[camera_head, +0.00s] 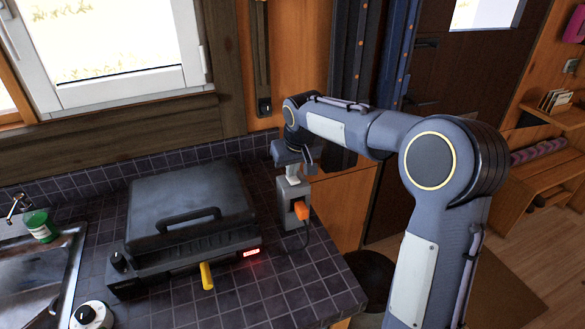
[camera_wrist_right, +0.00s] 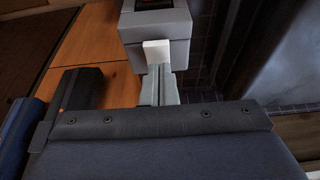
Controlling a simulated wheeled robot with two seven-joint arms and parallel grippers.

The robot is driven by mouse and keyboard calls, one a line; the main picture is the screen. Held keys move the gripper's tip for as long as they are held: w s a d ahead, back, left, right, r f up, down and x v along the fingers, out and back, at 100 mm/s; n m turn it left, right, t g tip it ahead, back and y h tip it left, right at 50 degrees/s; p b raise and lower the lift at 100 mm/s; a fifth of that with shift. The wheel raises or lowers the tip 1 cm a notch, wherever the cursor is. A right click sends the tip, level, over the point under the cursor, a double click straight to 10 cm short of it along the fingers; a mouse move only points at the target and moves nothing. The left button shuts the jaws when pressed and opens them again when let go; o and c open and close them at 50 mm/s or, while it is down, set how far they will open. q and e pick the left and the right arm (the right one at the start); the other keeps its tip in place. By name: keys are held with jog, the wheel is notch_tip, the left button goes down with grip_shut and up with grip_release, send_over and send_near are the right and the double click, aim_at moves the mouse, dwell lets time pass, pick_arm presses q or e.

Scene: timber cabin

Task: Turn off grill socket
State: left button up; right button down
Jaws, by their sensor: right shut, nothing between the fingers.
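The grill socket (camera_head: 289,215) is a grey box standing on the tiled counter, with an orange plug (camera_head: 301,210) in its side. It also shows at the top of the right wrist view (camera_wrist_right: 150,22), where a white switch-like piece (camera_wrist_right: 156,50) sits on its near edge. My right gripper (camera_head: 293,170) is shut and empty, pointing down right above the socket. In the wrist view its fingertips (camera_wrist_right: 158,72) are at the white piece; I cannot tell whether they touch. The grill (camera_head: 185,205) is closed, with a red lit display (camera_head: 251,253). My left gripper is out of view.
A yellow handle (camera_head: 206,276) sticks out at the grill's front. A sink (camera_head: 35,270) with a green-labelled container (camera_head: 40,226) is at the left. The counter's right edge is close to the socket, with wooden floor beyond.

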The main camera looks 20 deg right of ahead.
aim_at(295, 183)
jog(key=shift+s+f, duration=0.2)
jog(key=shift+f, duration=0.05)
jog(key=shift+s+f, duration=0.1)
jog(key=shift+s, duration=0.1)
jog(key=shift+s+a+b, duration=0.1)
jog(key=shift+s+b, duration=0.3)
jog(key=shift+s, duration=0.1)
jog(key=r+p, duration=0.4)
jog(key=r, duration=0.1)
jog(key=shift+s+r, duration=0.2)
jog(key=shift+r, duration=0.1)
jog(key=shift+s+a+r+b, duration=0.1)
jog(key=shift+s+r+b, duration=0.3)
jog(key=shift+b, duration=0.25)
jog(key=v, duration=0.8)
